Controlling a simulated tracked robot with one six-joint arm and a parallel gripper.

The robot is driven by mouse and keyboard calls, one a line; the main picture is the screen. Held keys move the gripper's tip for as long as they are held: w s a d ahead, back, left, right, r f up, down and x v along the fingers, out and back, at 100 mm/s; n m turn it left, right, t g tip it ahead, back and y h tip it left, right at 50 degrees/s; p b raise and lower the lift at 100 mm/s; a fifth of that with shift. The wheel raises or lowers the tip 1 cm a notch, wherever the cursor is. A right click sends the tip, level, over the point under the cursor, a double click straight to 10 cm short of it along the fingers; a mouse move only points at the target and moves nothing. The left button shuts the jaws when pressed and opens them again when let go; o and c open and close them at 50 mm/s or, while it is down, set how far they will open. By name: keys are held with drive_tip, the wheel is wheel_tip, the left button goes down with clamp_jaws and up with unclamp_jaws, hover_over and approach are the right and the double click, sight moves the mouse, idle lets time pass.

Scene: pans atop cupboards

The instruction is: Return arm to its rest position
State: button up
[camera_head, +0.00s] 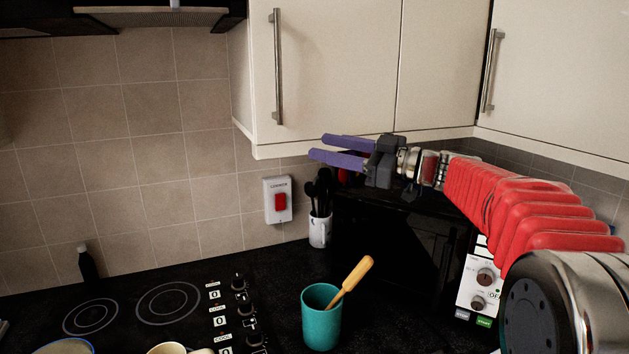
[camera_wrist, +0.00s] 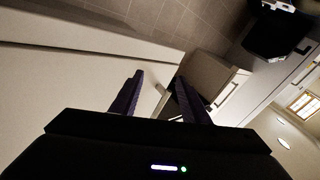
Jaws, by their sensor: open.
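My gripper (camera_head: 336,150) shows in the head view with two purple fingers pointing left, apart and with nothing between them. It is just below the bottom edge of the cream wall cupboard (camera_head: 330,65) and above the black microwave (camera_head: 400,240). My red-sleeved arm reaches to it from the lower right. In the wrist view, the two dark purple fingers of my gripper (camera_wrist: 160,100) are spread and empty, with a pale cupboard surface close on the left. I cannot tell whether any finger touches the cupboard.
A teal cup (camera_head: 321,318) with a yellow-handled utensil (camera_head: 352,279) stands on the black worktop. A white utensil pot (camera_head: 320,230) stands beside the microwave. A red cooker switch (camera_head: 280,201) is on the tiled wall. The hob (camera_head: 150,310) is at the lower left, with a dark bottle (camera_head: 87,264) behind it.

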drive_tip(key=d+r+m+t+h, duration=0.5)
drive_tip(key=d+m+t+h, duration=0.25)
drive_tip(key=t, duration=0.25)
drive_tip(key=s+d+f+m+g+h, duration=0.2)
drive_tip(key=s+d+f+m+h, duration=0.6)
drive_tip(key=d+h, duration=0.15)
drive_tip(key=s+a+f+g, duration=0.2)
drive_tip(key=s+f+g, duration=0.3)
drive_tip(key=s+f, duration=0.8)
drive_tip(key=s+a+f+g, duration=0.2)
drive_tip(key=s+f+g, duration=0.3)
drive_tip(key=s+f, duration=0.8)
drive_tip(key=shift+s+a+f+m+g, duration=0.3)
drive_tip(key=shift+s+m, duration=0.05)
drive_tip(key=shift+s, duration=0.9)
drive_tip(key=shift+c, duration=0.7)
